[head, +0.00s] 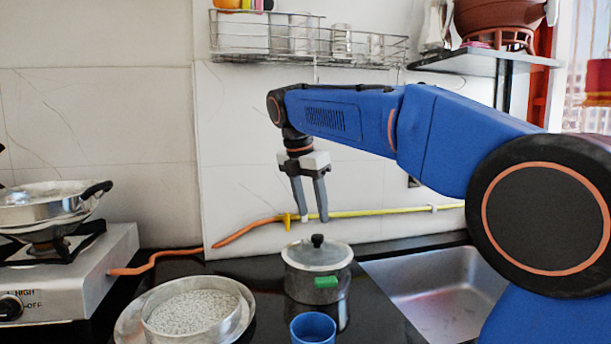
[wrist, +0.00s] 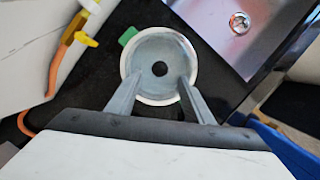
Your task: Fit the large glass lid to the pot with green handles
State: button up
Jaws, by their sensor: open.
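The pot with green handles (head: 302,286) stands on the dark counter, left of the sink. One green handle (head: 326,282) faces the head camera, and a green handle also shows in the wrist view (wrist: 128,36). The glass lid (head: 300,257) lies on the pot's top with its black knob (head: 317,240) up and looks about level. In the wrist view the lid (wrist: 143,58) looks round and greyish, with the knob near its middle. My gripper (head: 314,219) is open and empty, pointing down just above the knob. In the wrist view its fingers lie either side of the knob.
A pan of white grains (head: 193,312) stands at front left, and a blue cup (head: 313,328) in front of the pot. The sink (head: 440,290) is to the right, the stove (head: 70,275) to the left. A yellow and orange hose (head: 370,212) runs along the wall behind.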

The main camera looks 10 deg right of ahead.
jog(key=v, duration=0.9)
jog(key=shift+r, duration=0.3)
jog(key=shift+s, duration=0.1)
